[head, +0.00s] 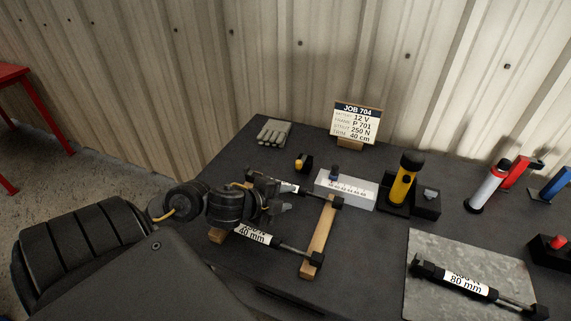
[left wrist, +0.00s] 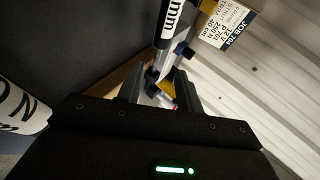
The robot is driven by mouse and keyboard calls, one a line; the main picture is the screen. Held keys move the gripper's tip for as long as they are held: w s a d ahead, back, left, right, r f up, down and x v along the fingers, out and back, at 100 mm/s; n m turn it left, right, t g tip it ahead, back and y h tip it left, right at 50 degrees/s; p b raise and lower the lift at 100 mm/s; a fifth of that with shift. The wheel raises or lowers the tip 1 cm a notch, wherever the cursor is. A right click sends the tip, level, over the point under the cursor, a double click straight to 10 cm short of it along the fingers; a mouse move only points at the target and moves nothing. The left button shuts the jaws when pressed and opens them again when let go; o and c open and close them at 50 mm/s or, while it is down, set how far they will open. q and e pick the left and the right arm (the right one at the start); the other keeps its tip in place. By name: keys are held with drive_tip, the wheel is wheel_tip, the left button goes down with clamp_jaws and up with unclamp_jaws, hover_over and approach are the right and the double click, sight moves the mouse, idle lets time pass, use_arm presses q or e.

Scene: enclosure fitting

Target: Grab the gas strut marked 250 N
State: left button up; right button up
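Two black-and-white gas struts lie across wooden rails in the head view. The rear strut (head: 288,187) is partly hidden behind my left gripper (head: 280,207). The front strut (head: 253,235) has a label ending in "40 mm"; its force mark is hidden. A third strut (head: 468,283) lies at the front right, its label showing "80 mm" and an unclear N figure. My left gripper is above the rails near the rear strut. In the left wrist view its fingers (left wrist: 158,92) are apart, with a strut (left wrist: 167,28) beyond them. My right gripper is not in view.
A job card (head: 356,122) reads 250 N. A white block (head: 345,190), a yellow torch (head: 404,182) and grey gloves (head: 273,132) stand or lie behind. The third strut is on a metal sheet (head: 425,245). The wooden rail (head: 319,238) rises above the table.

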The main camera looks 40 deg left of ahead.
sight(310, 195)
use_arm(q)
drive_tip(key=x, duration=0.6)
drive_tip(key=b+x, duration=0.1)
drive_tip(key=x, duration=0.2)
drive_tip(key=shift+w+d+f, duration=0.1)
drive_tip(key=shift+w+d, duration=0.1)
drive_tip(key=shift+d, duration=0.2)
drive_tip(key=shift+c, duration=0.5)
clamp_jaws()
